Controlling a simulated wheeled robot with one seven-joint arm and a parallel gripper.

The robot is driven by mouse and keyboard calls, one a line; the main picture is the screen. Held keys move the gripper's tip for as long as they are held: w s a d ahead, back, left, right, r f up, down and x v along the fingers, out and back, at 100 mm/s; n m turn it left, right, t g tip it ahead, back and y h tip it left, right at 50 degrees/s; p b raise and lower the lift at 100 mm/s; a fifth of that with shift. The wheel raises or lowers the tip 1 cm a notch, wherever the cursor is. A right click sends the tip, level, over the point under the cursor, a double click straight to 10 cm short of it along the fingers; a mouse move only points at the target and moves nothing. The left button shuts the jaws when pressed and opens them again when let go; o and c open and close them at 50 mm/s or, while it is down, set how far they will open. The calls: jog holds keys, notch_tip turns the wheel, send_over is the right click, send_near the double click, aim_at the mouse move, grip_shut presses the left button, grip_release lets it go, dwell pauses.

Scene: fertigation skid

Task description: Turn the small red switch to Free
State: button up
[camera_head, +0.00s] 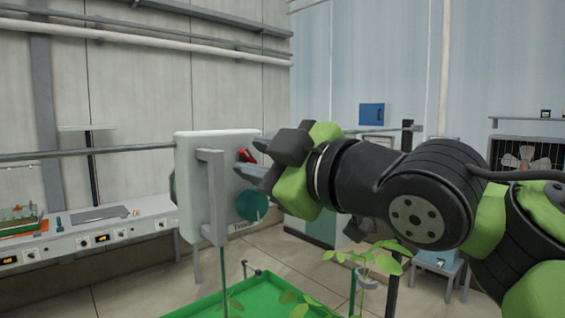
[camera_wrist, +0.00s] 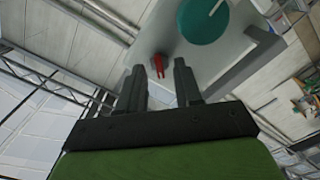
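The small red switch (camera_head: 246,156) is on the face of a pale grey box (camera_head: 199,188), near its upper right. In the wrist view the red switch (camera_wrist: 158,66) shows between and just beyond my fingertips. My gripper (camera_head: 262,159) is close in front of the box face. In the wrist view my gripper (camera_wrist: 158,72) has its two dark fingers apart with nothing between them that I can see held. A round teal knob (camera_head: 252,205) sits below the switch, and shows larger in the wrist view (camera_wrist: 203,18). The switch's position labels cannot be read.
A grey bar handle (camera_head: 211,195) stands out from the box's face. A green tray (camera_head: 215,300) with plants lies below. A bench with controls (camera_head: 90,235) is at left, and a blue box (camera_head: 373,114) hangs on the back wall.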

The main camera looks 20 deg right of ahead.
jog(key=p+v, duration=0.1)
jog(key=v, duration=1.4)
jog(key=w+a+f+m+g+h, duration=0.1)
jog(key=w+a+f+m+g, duration=0.2)
jog(key=f, duration=0.5)
jog(key=w+a+f+m+g+h, duration=0.15)
jog(key=f+m, duration=0.25)
jog(key=f, duration=0.4)
jog(key=s+f+m+g+h, duration=0.1)
jog(key=s+f+m+g, duration=0.2)
jog(key=f, duration=0.8)
jog(key=s+f+m+g+h, duration=0.2)
jog(key=s+f+g, duration=0.1)
jog(key=f, duration=0.8)
jog(key=shift+s+m+g, duration=0.15)
jog(key=shift+m+g, duration=0.25)
jog(key=shift+g, duration=0.15)
